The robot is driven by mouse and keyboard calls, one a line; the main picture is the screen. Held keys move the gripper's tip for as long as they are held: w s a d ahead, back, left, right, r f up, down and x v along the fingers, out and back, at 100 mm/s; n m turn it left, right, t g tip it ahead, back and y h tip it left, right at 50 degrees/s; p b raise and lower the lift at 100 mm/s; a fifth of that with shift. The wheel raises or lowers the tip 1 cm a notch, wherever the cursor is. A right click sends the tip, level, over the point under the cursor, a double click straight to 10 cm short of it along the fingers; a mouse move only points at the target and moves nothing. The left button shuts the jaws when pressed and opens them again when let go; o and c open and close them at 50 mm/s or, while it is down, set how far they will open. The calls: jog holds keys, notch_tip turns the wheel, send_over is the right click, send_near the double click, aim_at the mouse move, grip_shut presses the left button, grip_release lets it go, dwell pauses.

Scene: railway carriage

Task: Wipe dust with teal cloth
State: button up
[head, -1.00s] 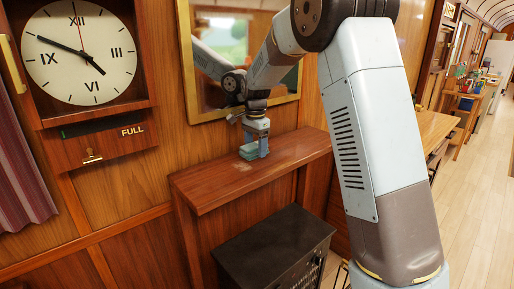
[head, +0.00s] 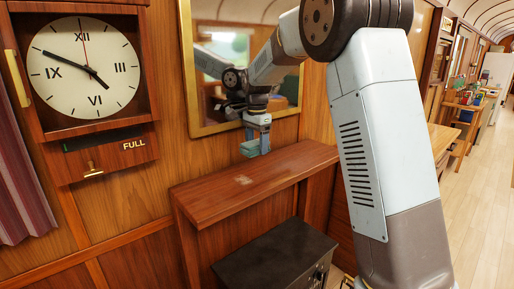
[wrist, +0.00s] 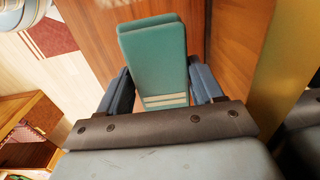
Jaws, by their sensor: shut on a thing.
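My gripper (head: 257,134) is shut on the teal cloth (head: 250,148), which is a folded pad. It holds the cloth a little above the wooden shelf (head: 215,203), under the mirror. In the wrist view the cloth (wrist: 155,60) sits between my two fingers, with pale stripes near its lower end. A pale dusty patch (head: 243,180) lies on the shelf top, to the left of and below the cloth in the head view. The patch is not visible in the wrist view.
A gold-framed mirror (head: 190,60) hangs on the wall just behind the shelf. A clock (head: 85,68) is on the wall at left. A dark cabinet (head: 270,262) stands below the shelf. Open floor (head: 480,215) lies at right.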

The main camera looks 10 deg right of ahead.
jog(key=shift+r, duration=1.5)
